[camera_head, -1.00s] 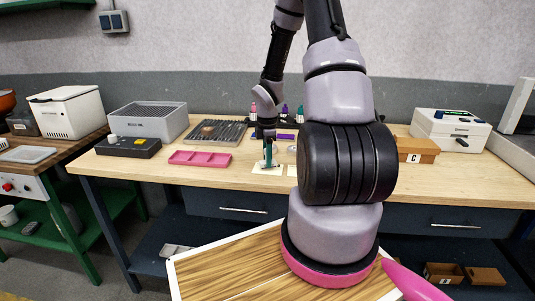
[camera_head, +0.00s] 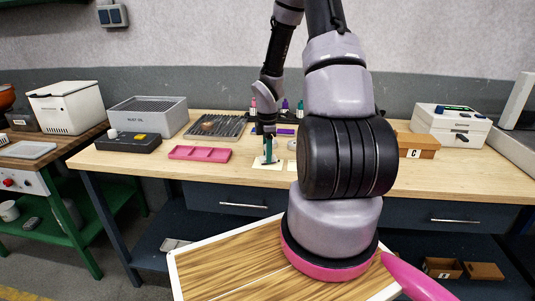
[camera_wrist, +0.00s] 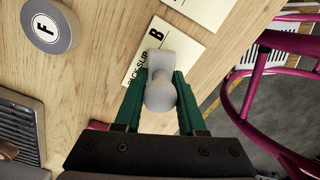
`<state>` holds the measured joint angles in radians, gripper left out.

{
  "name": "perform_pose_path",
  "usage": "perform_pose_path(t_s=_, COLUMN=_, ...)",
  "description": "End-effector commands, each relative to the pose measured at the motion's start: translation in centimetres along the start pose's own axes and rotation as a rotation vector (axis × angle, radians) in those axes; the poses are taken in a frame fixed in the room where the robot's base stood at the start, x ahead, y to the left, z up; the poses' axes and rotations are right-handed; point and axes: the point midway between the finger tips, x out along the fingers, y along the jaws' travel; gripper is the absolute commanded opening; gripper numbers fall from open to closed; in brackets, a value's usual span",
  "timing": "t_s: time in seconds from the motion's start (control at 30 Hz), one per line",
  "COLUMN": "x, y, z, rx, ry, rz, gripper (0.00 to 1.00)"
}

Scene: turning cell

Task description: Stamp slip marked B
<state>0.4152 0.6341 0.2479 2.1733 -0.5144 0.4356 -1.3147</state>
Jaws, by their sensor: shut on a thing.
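My gripper (camera_wrist: 158,104) has green fingers shut on a light grey stamp (camera_wrist: 160,92) with a round knob. In the wrist view the stamp covers part of the cream slip marked B (camera_wrist: 158,35), which lies on the wooden bench. Whether the stamp's foot touches the slip cannot be told. In the head view my gripper (camera_head: 267,151) is low over this slip (camera_head: 266,167). A second cream slip (camera_wrist: 203,9) lies beside it; its mark is out of frame.
A grey disc marked F (camera_wrist: 47,26) lies left of the slips in the wrist view. A box marked C (camera_head: 419,147) stands right.

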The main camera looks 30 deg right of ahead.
Motion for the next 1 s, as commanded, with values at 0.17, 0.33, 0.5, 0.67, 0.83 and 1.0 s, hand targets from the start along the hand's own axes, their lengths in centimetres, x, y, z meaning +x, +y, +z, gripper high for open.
perform_pose_path(t_s=0.17, x=0.22, y=0.01, z=0.0, rx=0.0, ry=0.0, rz=0.0, gripper=0.04)
perform_pose_path(t_s=0.33, x=0.43, y=0.01, z=0.0, rx=0.0, ry=0.0, rz=0.0, gripper=0.04)
perform_pose_path(t_s=0.5, x=0.64, y=0.0, z=0.01, rx=0.0, ry=0.0, rz=-0.001, gripper=0.04)
perform_pose_path(t_s=0.67, x=0.75, y=0.01, z=0.01, rx=0.0, ry=0.0, rz=0.0, gripper=0.04)
perform_pose_path(t_s=0.83, x=0.75, y=0.01, z=0.01, rx=0.0, ry=0.0, rz=0.0, gripper=0.04)
perform_pose_path(t_s=1.0, x=0.81, y=0.0, z=0.0, rx=0.0, ry=0.0, rz=0.0, gripper=0.04)
